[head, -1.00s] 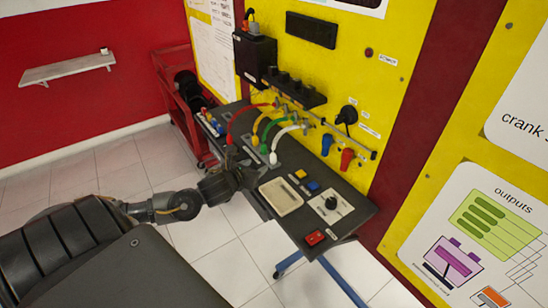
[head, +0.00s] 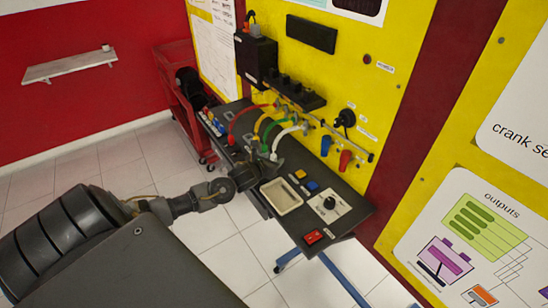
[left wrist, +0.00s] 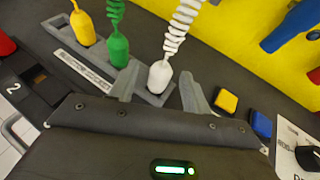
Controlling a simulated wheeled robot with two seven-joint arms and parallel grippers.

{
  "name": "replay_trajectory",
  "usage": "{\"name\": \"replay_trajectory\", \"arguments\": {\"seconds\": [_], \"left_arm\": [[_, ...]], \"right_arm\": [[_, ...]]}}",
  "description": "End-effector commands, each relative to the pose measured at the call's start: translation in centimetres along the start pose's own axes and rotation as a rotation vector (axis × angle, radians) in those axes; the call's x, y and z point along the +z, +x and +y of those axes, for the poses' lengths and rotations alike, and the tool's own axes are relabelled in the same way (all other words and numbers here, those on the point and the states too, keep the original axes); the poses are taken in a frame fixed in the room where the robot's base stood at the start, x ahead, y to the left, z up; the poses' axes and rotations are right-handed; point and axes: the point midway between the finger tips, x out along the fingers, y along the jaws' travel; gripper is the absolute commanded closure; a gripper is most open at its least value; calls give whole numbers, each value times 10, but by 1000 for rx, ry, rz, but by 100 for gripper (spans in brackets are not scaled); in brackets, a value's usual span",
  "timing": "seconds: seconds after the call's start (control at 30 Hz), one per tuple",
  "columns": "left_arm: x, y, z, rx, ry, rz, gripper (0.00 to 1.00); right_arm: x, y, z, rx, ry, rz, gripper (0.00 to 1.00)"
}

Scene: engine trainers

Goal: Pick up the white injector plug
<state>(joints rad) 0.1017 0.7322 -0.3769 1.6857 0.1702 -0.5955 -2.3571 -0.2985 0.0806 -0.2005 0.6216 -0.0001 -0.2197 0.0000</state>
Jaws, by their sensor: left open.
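The white injector plug (left wrist: 160,77) stands upright in a grey holder slot at the right end of a row. A white coiled cable (left wrist: 182,28) rises from its top; the cable also shows in the head view (head: 288,132). My left gripper (head: 265,166) is open at the holder. In the left wrist view, its two fingers stand on either side of the white plug, with a gap to the right finger. In the head view the gripper largely hides the plug. My right gripper is not in view.
The green plug (left wrist: 118,50) and yellow plug (left wrist: 83,28) stand left of the white one. Blue and yellow buttons (left wrist: 227,102) lie to the right. A beige tray (head: 281,197) sits on the dark bench. The yellow panel (head: 365,75) rises behind.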

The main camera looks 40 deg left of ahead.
Motion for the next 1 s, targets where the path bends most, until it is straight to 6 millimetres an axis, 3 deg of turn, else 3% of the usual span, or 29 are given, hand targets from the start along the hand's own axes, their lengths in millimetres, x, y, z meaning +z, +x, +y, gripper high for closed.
{"name": "replay_trajectory", "arguments": {"seconds": [0.27, 0.6, 1.0], "left_arm": [[0, 2, 0, -1, 1, 0, 55], [0, 2, 0, 0, 1, 0, 99], [6, 0, 0, -2, 1, -2, 100]], "right_arm": [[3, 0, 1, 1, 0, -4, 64], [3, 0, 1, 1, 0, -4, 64], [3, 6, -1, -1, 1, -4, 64]]}}
